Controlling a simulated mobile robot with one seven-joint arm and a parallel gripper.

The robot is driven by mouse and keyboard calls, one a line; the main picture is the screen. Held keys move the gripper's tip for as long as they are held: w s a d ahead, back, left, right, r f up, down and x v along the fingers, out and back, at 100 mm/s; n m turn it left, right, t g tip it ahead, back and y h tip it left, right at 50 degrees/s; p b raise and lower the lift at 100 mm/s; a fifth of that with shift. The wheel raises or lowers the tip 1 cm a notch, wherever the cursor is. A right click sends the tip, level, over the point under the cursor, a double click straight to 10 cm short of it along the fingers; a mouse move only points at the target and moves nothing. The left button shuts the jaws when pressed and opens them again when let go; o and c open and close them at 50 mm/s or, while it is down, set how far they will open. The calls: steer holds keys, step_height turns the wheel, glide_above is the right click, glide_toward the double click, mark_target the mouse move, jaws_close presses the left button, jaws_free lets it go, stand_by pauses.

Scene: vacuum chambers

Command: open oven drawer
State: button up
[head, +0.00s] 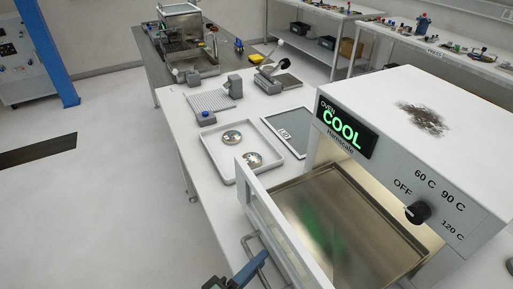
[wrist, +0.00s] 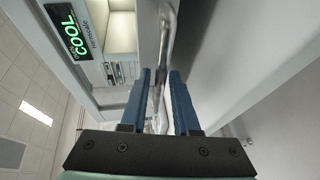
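The oven (head: 440,130) is a white box with a green "COOL" display (head: 341,137) at the right. Its drawer front (head: 275,222) stands away from the body, and a metal tray (head: 330,205) shows behind it, so the drawer is at least partly out. The drawer handle (head: 254,243) is a grey bar on the front's outer side. My gripper (wrist: 160,75) has its blue fingers apart, one on each side of the handle (wrist: 168,40) in the wrist view. Gaps show beside the bar, and I see no clear grip. In the head view only part of my gripper shows, at the bottom edge.
Small equipment stands further back. The floor (head: 110,200) left of the bench is clear.

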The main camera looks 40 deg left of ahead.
steer(key=shift+o, duration=0.8)
steer(key=s+r+b, duration=0.2)
steer(key=s, duration=1)
steer(key=shift+s+d+r, duration=0.15)
steer(key=shift+s+d, duration=0.2)
steer(key=shift+s, duration=0.05)
